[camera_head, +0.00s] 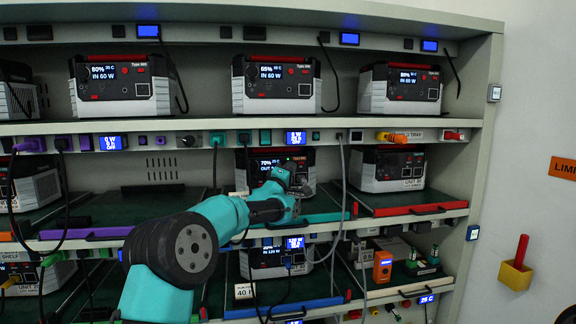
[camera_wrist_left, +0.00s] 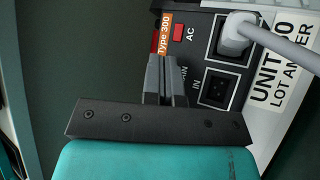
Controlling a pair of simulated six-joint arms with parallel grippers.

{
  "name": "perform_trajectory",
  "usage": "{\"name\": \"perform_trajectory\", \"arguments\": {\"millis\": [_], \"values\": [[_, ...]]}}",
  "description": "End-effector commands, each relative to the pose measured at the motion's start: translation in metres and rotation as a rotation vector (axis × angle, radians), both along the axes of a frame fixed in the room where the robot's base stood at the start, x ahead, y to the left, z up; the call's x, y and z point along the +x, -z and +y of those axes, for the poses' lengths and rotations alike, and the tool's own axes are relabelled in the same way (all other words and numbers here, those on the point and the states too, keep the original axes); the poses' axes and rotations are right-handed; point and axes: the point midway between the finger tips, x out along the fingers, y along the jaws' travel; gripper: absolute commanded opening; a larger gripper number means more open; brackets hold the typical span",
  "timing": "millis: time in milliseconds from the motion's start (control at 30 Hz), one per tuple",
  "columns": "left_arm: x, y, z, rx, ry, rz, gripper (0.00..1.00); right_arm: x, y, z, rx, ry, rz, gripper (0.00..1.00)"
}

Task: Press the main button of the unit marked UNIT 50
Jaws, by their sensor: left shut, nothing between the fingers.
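A white and dark power unit (camera_head: 268,158) stands on the middle shelf, partly hidden behind my left arm. In the left wrist view its dark panel shows a red AC button (camera_wrist_left: 178,33), an orange Type 300 tag and an IN socket (camera_wrist_left: 217,88). Its white label (camera_wrist_left: 283,62) reads UNIT, a digit partly covered by a cable, then 0, and LOT AMBER. My left gripper (camera_wrist_left: 166,62) is shut and empty, its fingertips at the panel beside the partly covered MAIN lettering. The main button is hidden behind the fingers; contact cannot be told. The left gripper (camera_head: 302,188) also shows in the head view.
A white plug (camera_wrist_left: 236,38) with a grey cable sits in the socket above IN. Several similar units fill the rack, such as one on the right (camera_head: 388,170). Cables hang in front of the shelves. An orange device (camera_head: 382,266) stands lower right.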

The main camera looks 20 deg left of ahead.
Motion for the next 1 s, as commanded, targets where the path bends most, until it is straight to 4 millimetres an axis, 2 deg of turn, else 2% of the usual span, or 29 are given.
{"name": "perform_trajectory", "arguments": {"millis": [700,1000], "values": [[-0.048,-0.001,-0.025,0.0,0.001,0.0,0.0,0.0,0.0,0.0,0.0,0.0,0.0,0.43],[-0.05,0.0,-0.025,0.0,0.0,0.0,0.0,0.0,0.0,0.0,0.0,0.0,0.0,0.43]]}}
